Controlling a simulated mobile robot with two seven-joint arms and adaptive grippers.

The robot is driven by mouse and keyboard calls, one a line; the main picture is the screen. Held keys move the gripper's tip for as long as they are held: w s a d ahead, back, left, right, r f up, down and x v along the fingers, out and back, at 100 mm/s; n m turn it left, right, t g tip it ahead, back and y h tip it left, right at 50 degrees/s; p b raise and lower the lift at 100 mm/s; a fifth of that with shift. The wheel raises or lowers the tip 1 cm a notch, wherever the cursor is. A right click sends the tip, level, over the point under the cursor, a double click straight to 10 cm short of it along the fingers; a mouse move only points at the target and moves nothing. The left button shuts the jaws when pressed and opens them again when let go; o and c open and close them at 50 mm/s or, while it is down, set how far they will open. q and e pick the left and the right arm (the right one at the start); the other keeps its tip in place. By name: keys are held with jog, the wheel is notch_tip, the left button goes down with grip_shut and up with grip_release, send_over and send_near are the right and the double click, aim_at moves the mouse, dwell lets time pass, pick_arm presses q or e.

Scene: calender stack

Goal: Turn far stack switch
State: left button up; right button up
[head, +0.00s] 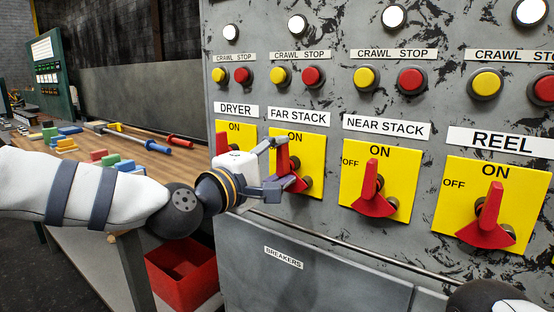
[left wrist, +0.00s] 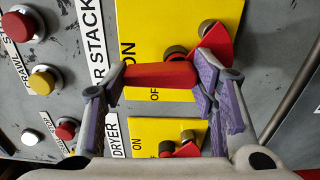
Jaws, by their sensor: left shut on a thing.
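The far stack switch has a red handle (head: 281,158) on a yellow plate (head: 318,150) under the FAR STACK label (head: 299,117). My left gripper (head: 287,166) is shut on this handle, partly hiding it and the plate's OFF mark in the head view. In the left wrist view the red handle (left wrist: 160,75) lies between the two purple-padded fingers of my left gripper (left wrist: 160,85). The handle points roughly upward on the panel; its exact angle is hard to tell. My right gripper is not in view; part of my right arm shows at bottom right.
The near stack switch (head: 370,190) and reel switch (head: 490,215) stand to the right, handles up toward ON. The dryer switch (head: 221,143) is close on the left. Crawl and stop buttons sit above. A wooden workbench (head: 180,165) and red bin (head: 185,283) are left.

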pick_arm(q)
jog(key=shift+m, duration=0.3)
dwell(0.4)
jog(key=o, duration=1.2)
jog(key=shift+c, duration=0.2)
jog(key=v, duration=1.2)
